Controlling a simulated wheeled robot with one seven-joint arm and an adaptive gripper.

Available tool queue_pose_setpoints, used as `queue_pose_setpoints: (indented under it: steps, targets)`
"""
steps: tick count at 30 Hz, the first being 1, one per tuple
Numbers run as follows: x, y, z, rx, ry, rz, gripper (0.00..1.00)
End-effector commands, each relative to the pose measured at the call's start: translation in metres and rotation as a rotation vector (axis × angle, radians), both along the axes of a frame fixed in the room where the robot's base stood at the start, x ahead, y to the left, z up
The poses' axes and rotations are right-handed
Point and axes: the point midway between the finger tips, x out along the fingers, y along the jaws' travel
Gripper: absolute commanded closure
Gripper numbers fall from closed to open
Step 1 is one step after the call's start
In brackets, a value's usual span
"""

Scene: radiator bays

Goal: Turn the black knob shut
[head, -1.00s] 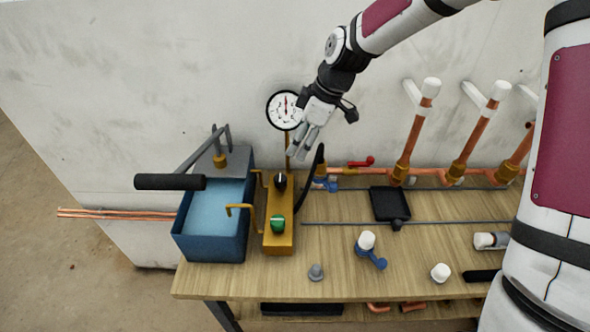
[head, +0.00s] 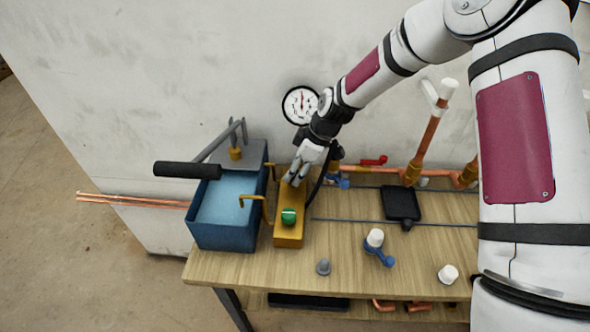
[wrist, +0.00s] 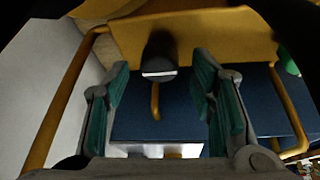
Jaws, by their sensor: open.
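The black knob (wrist: 160,55), with a pale line across its face, is on the yellow block (wrist: 205,30) in the wrist view. My gripper (wrist: 160,72) is open, with one green-padded finger to each side of the knob in the picture. I see no contact with the knob; the remaining distance to it is hard to tell. In the head view my gripper (head: 295,178) is over the back part of the yellow block (head: 289,233) and hides the black knob. The green knob (head: 289,216) is in front of it on the same block.
A blue tank (head: 222,238) with a black-handled lever (head: 187,170) stands left of the block. A gauge (head: 300,105) is on the wall behind my gripper. A black hose (head: 318,187) runs close on the right. Loose fittings and a black tray (head: 401,203) lie further right.

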Motion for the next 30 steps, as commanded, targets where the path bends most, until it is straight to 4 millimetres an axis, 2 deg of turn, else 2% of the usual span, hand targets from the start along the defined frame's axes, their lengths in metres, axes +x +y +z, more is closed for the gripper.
queue_pose_setpoints:
  steps: [5, 13, 14, 18, 20, 30]
  targets:
    - [0.0012, 0.0038, -0.0097, 0.000, -0.001, 0.000, 0.50]
    - [0.0013, 0.0040, -0.0107, 0.000, -0.001, 0.000, 0.50]
    - [0.0013, 0.0040, -0.0107, 0.000, -0.001, 0.000, 0.54]
    - [0.0013, 0.0040, -0.0105, 0.000, -0.001, 0.000, 0.86]
    - [0.0013, 0.0040, -0.0105, 0.000, -0.001, 0.000, 0.97]
    - [0.0005, 0.0040, -0.0102, -0.001, -0.001, -0.032, 0.97]
